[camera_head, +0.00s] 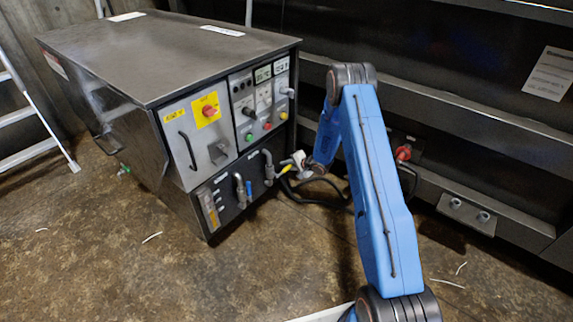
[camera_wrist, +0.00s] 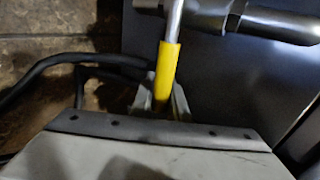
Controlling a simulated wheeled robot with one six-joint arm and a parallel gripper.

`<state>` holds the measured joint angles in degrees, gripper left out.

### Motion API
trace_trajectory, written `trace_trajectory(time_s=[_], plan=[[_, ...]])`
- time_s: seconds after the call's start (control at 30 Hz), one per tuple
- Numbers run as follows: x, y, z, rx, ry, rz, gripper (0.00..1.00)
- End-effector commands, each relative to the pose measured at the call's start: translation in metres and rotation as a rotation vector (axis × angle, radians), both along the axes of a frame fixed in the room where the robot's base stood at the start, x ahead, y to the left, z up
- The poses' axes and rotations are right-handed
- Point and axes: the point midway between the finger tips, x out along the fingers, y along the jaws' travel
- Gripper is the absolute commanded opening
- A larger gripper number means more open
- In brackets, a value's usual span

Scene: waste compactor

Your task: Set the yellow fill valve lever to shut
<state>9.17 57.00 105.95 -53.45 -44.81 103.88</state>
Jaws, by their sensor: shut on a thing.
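The yellow fill valve lever (camera_wrist: 167,70) shows in the wrist view, its yellow sleeve running down from a bare metal stem (camera_wrist: 174,18) by a metal pipe (camera_wrist: 270,20). My gripper (camera_wrist: 164,104) is shut on the sleeve's lower end, with a finger on either side. The fingertips are partly hidden behind the gripper body. In the head view the yellow lever (camera_head: 286,169) is small, at the lower right of the grey power unit's front. My gripper (camera_head: 296,163) is beside it there, too small to make out the fingers.
The grey cabinet (camera_head: 165,55) has a panel with a red knob on a yellow plate (camera_head: 208,110). A blue-handled valve (camera_head: 248,188) is left of the yellow lever. Black hoses (camera_head: 318,186) run behind my arm. A red connector (camera_head: 403,153) is at right. Open floor lies in front.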

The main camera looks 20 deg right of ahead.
Motion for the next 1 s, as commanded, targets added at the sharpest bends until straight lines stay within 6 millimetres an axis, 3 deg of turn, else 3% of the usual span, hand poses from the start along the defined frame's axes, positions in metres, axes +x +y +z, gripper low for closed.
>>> trace_trajectory(time_s=[0.6,0.63,0.7,1.0], plan=[[-0.0003,-0.0002,-0.005,0.035,0.025,-0.002,0.0],[-0.0003,-0.0002,-0.005,0.035,0.025,-0.002,0.19],[-0.0003,-0.0001,-0.005,0.035,0.025,-0.002,0.33],[-0.0009,0.0001,-0.0039,0.035,0.025,-0.001,0.33]])
